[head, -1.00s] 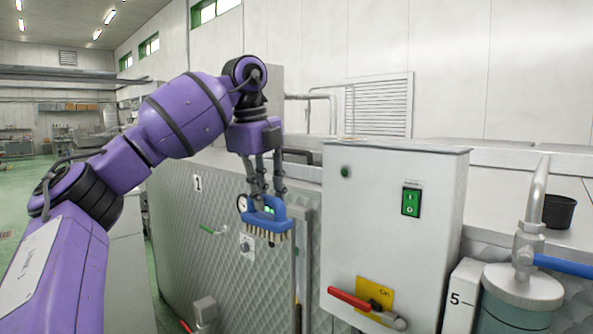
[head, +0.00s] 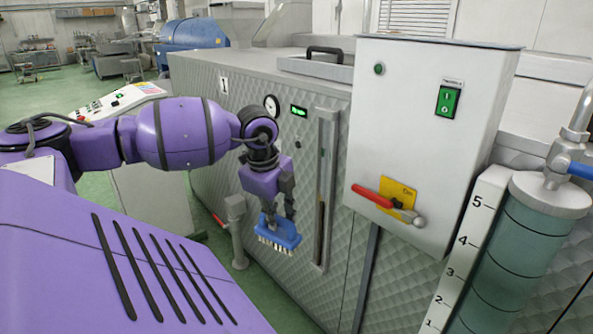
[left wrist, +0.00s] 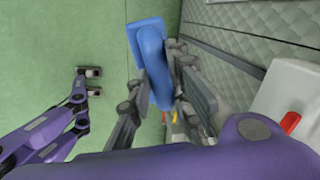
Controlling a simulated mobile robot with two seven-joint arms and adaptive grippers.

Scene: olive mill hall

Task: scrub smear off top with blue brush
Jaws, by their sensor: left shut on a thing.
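My left gripper (head: 272,196) points down and is shut on the blue brush (head: 284,232). The brush hangs with pale bristles downward, in front of the quilted metal machine (head: 221,120) and apart from it. In the left wrist view the brush's blue back and handle (left wrist: 150,50) show between the grey fingers, over green floor. The machine's flat top (head: 235,62) lies above and behind the brush; I make out no smear on it. Small paired dark tips (left wrist: 94,82) by purple links of mine at the left of the wrist view may be my right gripper; its opening is unclear.
A grey control box (head: 430,130) with a red lever (head: 372,197) juts out right of the gripper. A lid with a black handle (head: 322,50) sits on the machine top. A post (head: 236,230) stands near the brush. A graduated tank (head: 520,240) stands far right.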

